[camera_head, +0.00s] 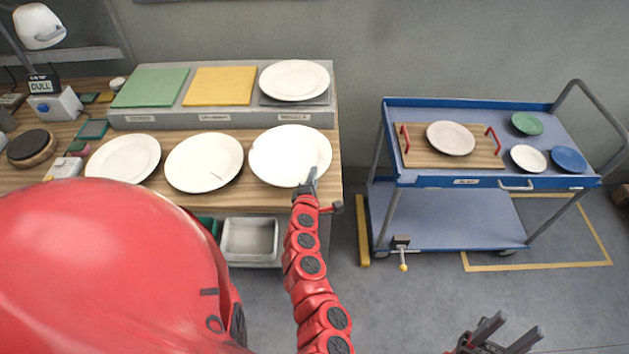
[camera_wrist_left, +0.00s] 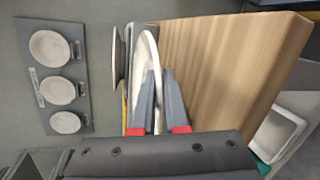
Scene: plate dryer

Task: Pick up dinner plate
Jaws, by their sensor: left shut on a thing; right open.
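Several white dinner plates show in the head view. The right one of the bench row (camera_head: 290,156) has my left gripper (camera_head: 309,181) at its front rim. In the left wrist view my left gripper's fingers (camera_wrist_left: 159,105) are shut on that plate's rim, and the plate (camera_wrist_left: 148,62) is seen edge-on. Whether it touches the bench I cannot tell. Two more white plates, the middle one (camera_head: 204,162) and the left one (camera_head: 124,158), lie on the wooden bench. My right gripper (camera_head: 513,335) is open and empty at the bottom right, over the floor.
A grey stand (camera_head: 222,116) behind the row holds a green pad (camera_head: 150,87), a yellow pad (camera_head: 220,86) and a white plate (camera_head: 295,80). A blue cart (camera_head: 447,179) to the right holds a tray and dishes. Floor between bench and cart is mostly clear.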

